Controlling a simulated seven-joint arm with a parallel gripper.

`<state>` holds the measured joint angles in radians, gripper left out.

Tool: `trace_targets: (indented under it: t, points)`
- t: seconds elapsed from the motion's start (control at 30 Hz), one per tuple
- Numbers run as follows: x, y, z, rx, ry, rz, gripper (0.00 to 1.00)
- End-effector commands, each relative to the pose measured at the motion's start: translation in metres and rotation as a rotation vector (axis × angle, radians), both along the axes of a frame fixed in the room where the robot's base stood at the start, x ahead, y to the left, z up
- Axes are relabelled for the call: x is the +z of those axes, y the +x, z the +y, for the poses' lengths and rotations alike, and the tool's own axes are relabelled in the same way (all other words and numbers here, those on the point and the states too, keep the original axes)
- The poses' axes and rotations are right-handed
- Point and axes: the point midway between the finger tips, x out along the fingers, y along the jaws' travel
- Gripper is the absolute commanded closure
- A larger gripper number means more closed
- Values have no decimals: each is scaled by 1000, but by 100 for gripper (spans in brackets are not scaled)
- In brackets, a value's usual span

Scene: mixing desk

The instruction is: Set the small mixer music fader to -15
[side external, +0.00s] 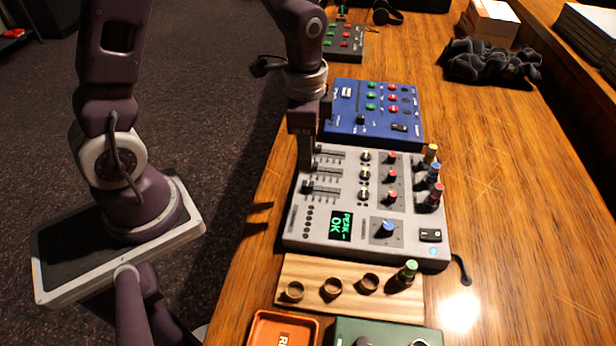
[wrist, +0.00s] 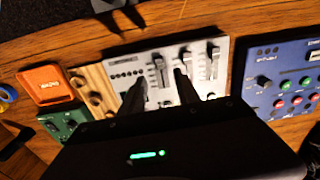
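The small mixer (side external: 340,185) is a pale grey box on the wooden desk, with several faders on its left side, coloured knobs and a green display reading "PEAK- OK". It also shows in the wrist view (wrist: 125,62). My gripper (side external: 306,168) points down over the mixer's fader side. In the wrist view my gripper (wrist: 160,78) is open, its two dark fingers apart. One fader cap (wrist: 158,62) shows in the gap between them; other fader caps (wrist: 184,50) lie to the right. Contact cannot be told. Fader labels and scale numbers are too small to read.
A blue box with knobs (side external: 372,110) stands just behind the mixer. A wooden strip with rings (side external: 330,268), an orange tray (side external: 262,328) and a green box (side external: 385,328) lie in front. The desk right of the mixer is mostly clear.

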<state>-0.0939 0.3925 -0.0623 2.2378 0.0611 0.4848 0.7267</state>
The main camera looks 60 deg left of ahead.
Motion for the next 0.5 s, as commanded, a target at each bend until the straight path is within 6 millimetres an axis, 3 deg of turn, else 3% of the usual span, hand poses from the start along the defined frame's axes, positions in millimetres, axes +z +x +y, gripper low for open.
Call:
trace_targets:
  t: [0.5]
  points:
    - [-84, 2, 0, -43, -6, 30, 62]
